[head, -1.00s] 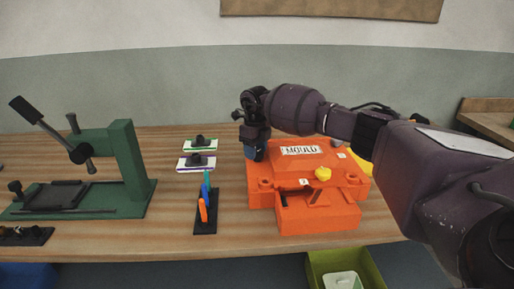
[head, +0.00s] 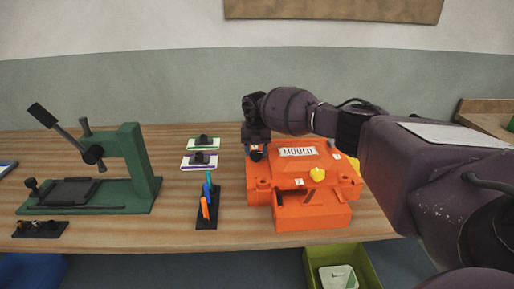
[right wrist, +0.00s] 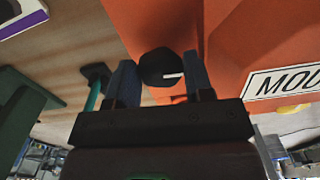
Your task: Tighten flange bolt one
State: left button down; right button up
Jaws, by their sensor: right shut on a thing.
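The orange mould (head: 310,212) with a "MOULD" label sits on the wooden bench, right of the middle in the head view. My right gripper (head: 257,151) reaches down at the mould's far left corner. In the right wrist view its two blue fingers are shut on a round black bolt head (right wrist: 158,64) with a white mark, beside the orange wall. The bolt's shank is hidden. My left gripper is not in view.
A green press (head: 137,165) with a raised lever stands at the left. A black rack (head: 206,218) with blue and orange tools and two small blocks (head: 199,161) lie left of the mould. A green bin (head: 368,262) is below the bench edge.

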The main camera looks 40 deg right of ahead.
jog(key=shift+r+m, duration=0.1)
jog(key=shift+m, duration=0.3)
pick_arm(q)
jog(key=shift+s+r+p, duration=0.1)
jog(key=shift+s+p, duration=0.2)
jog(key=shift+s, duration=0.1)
pick_arm(e)
jog(key=shift+m, duration=0.3)
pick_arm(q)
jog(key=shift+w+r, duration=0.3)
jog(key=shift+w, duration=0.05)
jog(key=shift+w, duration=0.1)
pick_arm(e)
jog(key=o, duration=0.9)
jog(key=shift+w, duration=0.1)
jog(key=shift+d+f, duration=0.1)
jog(key=shift+f, duration=0.1)
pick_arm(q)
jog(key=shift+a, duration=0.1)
pick_arm(e)
jog(key=shift+d+r, duration=0.1)
